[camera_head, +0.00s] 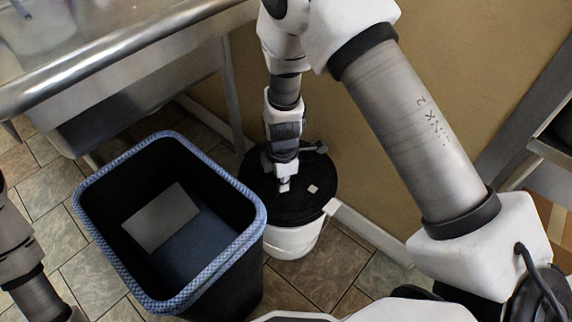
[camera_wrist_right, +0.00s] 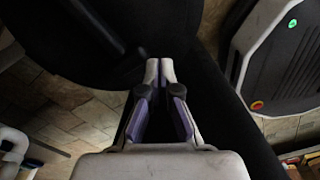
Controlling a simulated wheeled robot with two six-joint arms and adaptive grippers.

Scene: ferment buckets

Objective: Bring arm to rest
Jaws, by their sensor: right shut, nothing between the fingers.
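My right arm comes down from the top of the head view, and its gripper (camera_head: 284,187) points down in front of the black lid of a white bucket (camera_head: 290,240). The gripper is shut and empty. From this view I cannot tell whether it touches the lid. The right wrist view shows the two fingertips (camera_wrist_right: 160,70) together with nothing between them. Dark surfaces lie beyond them. Part of my left arm shows at the left edge of the head view, but its gripper is out of the picture.
A blue-rimmed dark bin (camera_head: 255,215) stands open just left of the bucket, with a pale flat patch inside. A metal sink counter (camera_head: 120,45) is at the upper left. A tan wall (camera_head: 375,170) rises behind the bucket. Tiled floor (camera_head: 325,275) shows in front.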

